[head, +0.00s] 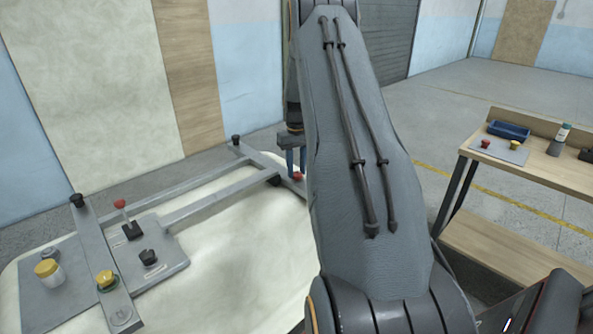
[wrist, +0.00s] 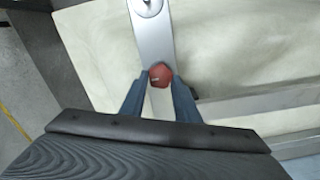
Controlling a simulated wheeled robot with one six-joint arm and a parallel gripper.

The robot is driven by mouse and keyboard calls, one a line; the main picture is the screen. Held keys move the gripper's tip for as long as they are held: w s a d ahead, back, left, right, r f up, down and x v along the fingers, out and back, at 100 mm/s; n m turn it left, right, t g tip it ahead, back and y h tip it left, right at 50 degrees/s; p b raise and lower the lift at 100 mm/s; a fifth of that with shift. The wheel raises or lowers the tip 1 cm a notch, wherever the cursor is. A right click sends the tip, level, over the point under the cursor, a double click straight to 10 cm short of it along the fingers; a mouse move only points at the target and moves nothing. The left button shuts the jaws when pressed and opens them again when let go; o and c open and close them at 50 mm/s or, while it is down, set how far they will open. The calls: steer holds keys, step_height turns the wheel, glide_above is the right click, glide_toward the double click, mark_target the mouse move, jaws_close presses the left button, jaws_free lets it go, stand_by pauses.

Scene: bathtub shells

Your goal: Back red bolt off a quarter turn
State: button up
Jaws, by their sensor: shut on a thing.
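The red bolt (wrist: 161,76) has a rounded head and sits on a flat grey metal bar in the wrist view. My gripper (wrist: 160,82) has its two blue fingers on either side of the bolt head, shut on it. In the head view the red bolt (head: 297,177) shows at the far end of the grey frame, just below the fingertips of my gripper (head: 295,168). My arm hides part of the frame to the right of it.
The grey frame (head: 205,207) lies on a cream tub shell (head: 220,265). A red-topped lever (head: 120,204), a black knob (head: 148,257), a yellow knob (head: 107,280) and a yellow-lidded jar (head: 49,272) stand at the near left. A wooden workbench (head: 550,170) holds a blue tray (head: 508,131) at right.

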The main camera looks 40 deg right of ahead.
mark_target(297, 172)
steer(key=shift+n, duration=0.7)
steer(key=o, duration=1.1)
steer(key=shift+c, duration=0.2)
steer(key=shift+r, duration=0.15)
steer(key=shift+r+b, duration=1.2)
steer(key=shift+r, duration=2.6)
